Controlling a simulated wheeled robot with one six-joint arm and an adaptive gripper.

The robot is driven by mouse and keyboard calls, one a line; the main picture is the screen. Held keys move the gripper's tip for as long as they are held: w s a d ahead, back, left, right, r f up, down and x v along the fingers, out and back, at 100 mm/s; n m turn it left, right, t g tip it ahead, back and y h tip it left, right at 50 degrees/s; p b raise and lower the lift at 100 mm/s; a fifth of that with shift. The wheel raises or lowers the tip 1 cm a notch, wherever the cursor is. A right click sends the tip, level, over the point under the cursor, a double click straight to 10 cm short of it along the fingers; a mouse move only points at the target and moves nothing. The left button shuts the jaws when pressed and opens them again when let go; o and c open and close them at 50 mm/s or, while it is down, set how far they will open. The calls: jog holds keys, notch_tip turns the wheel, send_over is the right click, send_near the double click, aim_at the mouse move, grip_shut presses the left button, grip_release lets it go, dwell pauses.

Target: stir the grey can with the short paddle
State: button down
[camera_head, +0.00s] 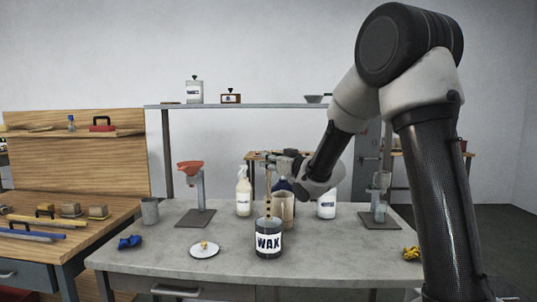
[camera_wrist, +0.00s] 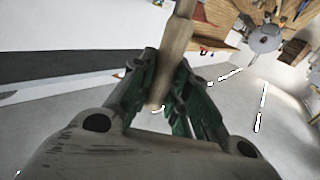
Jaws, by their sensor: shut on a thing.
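A dark grey can labelled WAX (camera_head: 268,245) stands upright on the grey workbench (camera_head: 210,268), near the front middle. My gripper (camera_head: 266,157) is above it and shut on a slim wooden paddle (camera_head: 268,190). The paddle hangs roughly upright, and its lower end reaches the can's mouth. I cannot tell how deep it is inside, and the can's contents are hidden. In the wrist view the paddle (camera_wrist: 174,50) lies between the two green-padded fingers (camera_wrist: 163,95).
A beige container (camera_head: 287,208) stands close behind the can, with a spray bottle (camera_head: 243,193) and a white labelled container (camera_head: 327,205) nearby. A small white plate (camera_head: 204,250), a blue item (camera_head: 130,242) and a grey cup (camera_head: 150,210) are to the left.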

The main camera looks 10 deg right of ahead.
aim_at(269, 197)
jog(key=shift+f, duration=6)
